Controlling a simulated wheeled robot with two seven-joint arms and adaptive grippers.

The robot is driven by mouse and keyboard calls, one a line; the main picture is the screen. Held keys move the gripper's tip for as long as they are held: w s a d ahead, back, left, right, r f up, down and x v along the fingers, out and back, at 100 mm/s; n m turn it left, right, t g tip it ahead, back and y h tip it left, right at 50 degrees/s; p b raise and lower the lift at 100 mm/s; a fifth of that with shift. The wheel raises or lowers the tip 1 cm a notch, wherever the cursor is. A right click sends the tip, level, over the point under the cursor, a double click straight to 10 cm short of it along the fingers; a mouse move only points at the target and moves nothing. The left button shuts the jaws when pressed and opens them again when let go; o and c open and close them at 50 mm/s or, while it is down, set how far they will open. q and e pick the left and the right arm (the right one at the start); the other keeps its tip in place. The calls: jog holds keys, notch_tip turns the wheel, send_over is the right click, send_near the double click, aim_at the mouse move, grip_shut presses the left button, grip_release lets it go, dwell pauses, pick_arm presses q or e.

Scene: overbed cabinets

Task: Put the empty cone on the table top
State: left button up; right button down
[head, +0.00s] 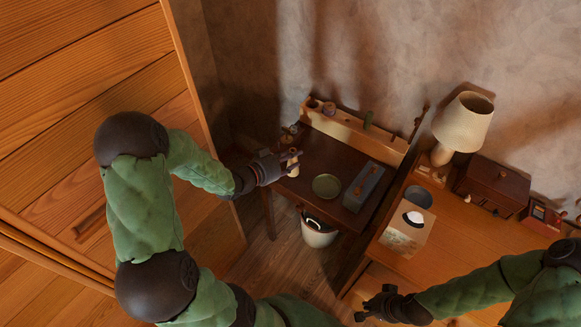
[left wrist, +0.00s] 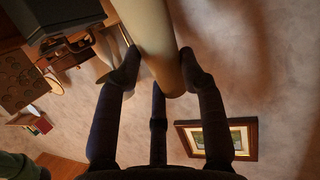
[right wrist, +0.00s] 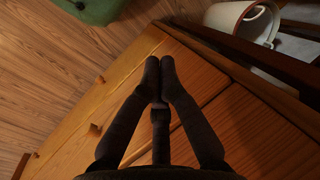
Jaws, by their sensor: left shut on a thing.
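My left gripper (head: 286,162) is shut on a pale beige cone (head: 294,168). In the left wrist view the cone (left wrist: 150,35) runs up between the fingers and out of the top edge. In the head view it appears upright over the left part of the dark table top (head: 318,158); I cannot tell whether it touches the table. Its inside is hidden. My right gripper (head: 372,302) is low at the bottom right of the head view. In the right wrist view its fingertips (right wrist: 160,68) meet with nothing between them.
A round greenish dish (head: 326,186) and a grey toolbox (head: 364,186) stand on the table. Small items line its back shelf (head: 350,124). A white bin (head: 318,235) stands below. A lamp (head: 464,122) and tissue box (head: 408,228) are on the right-hand wooden desk.

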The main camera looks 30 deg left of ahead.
pick_arm(q)
jog(key=shift+w+a+f+b, duration=0.4)
jog(key=shift+w+f+b, duration=0.2)
jog(key=shift+f, duration=0.8)
jog(key=shift+w+a+f+b, duration=0.45)
jog(key=shift+w+f+b, duration=0.1)
jog(key=shift+f, duration=0.8)
jog(key=shift+w+a+f+b, duration=0.4)
jog(key=shift+w+f+b, duration=0.15)
jog(key=shift+f, duration=0.85)
jog(key=shift+s+f, duration=0.1)
jog(key=shift+f, duration=0.1)
jog(key=o, duration=1.1)
